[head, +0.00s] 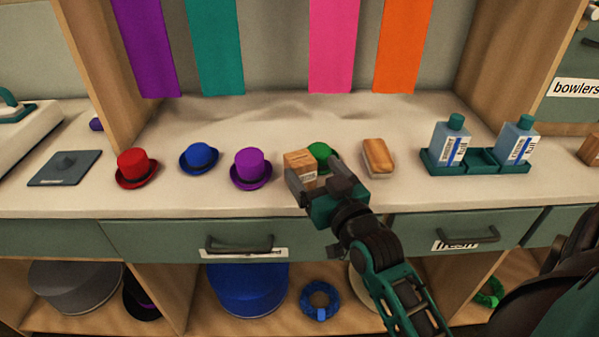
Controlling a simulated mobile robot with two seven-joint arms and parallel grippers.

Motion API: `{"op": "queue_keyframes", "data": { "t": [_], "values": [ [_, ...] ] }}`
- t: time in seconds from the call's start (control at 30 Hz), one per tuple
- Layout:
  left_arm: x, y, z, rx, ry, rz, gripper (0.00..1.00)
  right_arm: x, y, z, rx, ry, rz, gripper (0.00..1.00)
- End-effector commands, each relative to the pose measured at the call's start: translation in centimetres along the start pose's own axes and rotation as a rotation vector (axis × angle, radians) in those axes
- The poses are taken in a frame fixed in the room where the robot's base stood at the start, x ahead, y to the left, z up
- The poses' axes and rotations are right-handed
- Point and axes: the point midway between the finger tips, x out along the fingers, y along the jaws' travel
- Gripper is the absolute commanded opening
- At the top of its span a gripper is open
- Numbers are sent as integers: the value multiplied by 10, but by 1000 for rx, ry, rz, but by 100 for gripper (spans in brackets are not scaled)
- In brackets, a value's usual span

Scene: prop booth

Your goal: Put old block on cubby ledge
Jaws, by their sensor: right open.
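A light wooden block (300,167) with a small label stands on the counter (335,115), right of the purple hat. My right gripper (322,183) is open at the block's near right side. I cannot tell whether the block is between its fingers. The block's lower right part is hidden by the gripper. Which of the wooden pieces is the old block is not clear from the picture. Open cubbies show under the drawers, with a wooden ledge (175,320) at the bottom. My left gripper is not in view.
Red (137,167), blue (199,157), purple (251,167) and green (321,151) hats stand on the counter. A wooden brush-like piece (378,157) lies right of the gripper. A teal tray (482,167) holds two bottles. The cubbies hold a blue drum-shaped thing (246,290) and a blue ring (320,302).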

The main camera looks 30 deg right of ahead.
Motion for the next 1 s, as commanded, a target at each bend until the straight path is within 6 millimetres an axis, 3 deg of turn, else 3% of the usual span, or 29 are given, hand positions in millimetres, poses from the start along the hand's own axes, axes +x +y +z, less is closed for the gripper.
{"op": "queue_keyframes", "data": {
  "t": [0.33, 0.7, 1.0],
  "values": [
    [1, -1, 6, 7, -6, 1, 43, 25, -2, 0, 1, 0, 0, 85],
    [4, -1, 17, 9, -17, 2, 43, 68, -8, 0, 0, 0, 0, 85],
    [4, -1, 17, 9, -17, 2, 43, 70, -8, 0, 0, -2, 0, 83]
  ]
}}
